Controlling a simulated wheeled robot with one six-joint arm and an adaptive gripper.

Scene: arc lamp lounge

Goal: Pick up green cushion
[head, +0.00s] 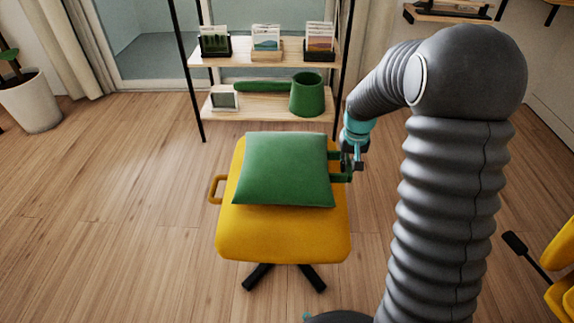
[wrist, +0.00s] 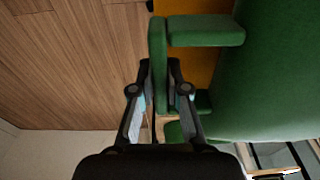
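The green cushion (head: 283,170) lies on the yellow stool seat (head: 285,235) in the head view. A green loop handle (head: 341,178) stands out from its right side. My gripper (head: 349,163) is at this handle, reaching in from the right. In the wrist view the cushion (wrist: 275,70) fills the right side. The handle's bar (wrist: 158,40) runs between the two fingers of my gripper (wrist: 159,75). The fingers look pressed against both sides of the bar. The cushion appears to rest on the seat; part of the handle is hidden by the fingers.
A shelf (head: 270,104) behind the stool holds a green pot (head: 307,94), a small frame (head: 224,101) and card holders. A yellow handle (head: 215,190) sticks out left of the stool. A plant pot (head: 30,101) stands far left. The left floor is clear.

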